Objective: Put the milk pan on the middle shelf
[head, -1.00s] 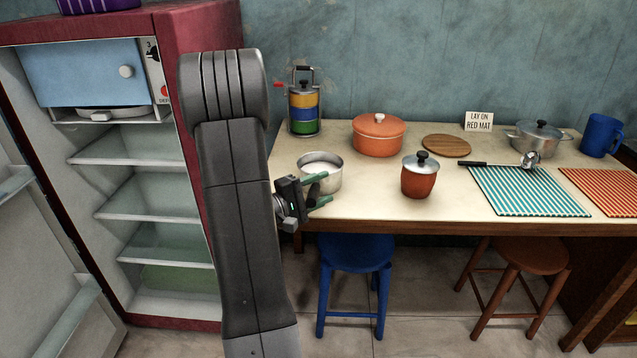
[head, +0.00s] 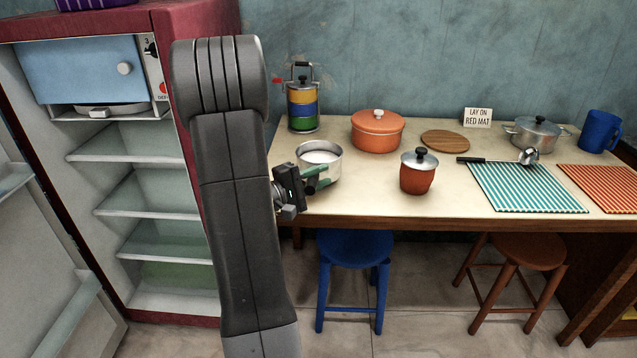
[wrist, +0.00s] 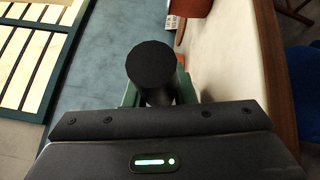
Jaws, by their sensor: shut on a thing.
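The milk pan (head: 320,160) is a small silvery pan, upright at the left end of the counter. My gripper (head: 317,179), with green fingertips, is shut on its dark handle from the front side. The wrist view shows the round black handle end (wrist: 150,66) between my green fingers; the pan's body is hidden there. Whether the pan's base touches the counter is hard to tell. The red fridge (head: 200,25) stands open at the left with several pale shelves, among them a middle shelf (head: 150,204). My arm hides part of the fridge's right side.
On the counter (head: 350,207) are a red-brown lidded pot (head: 417,178), an orange casserole (head: 377,133), a tiered tin carrier (head: 302,108) and a wooden board (head: 445,141). A blue stool (head: 354,250) stands below. The fridge shelves look empty below the blue compartment door (head: 80,70).

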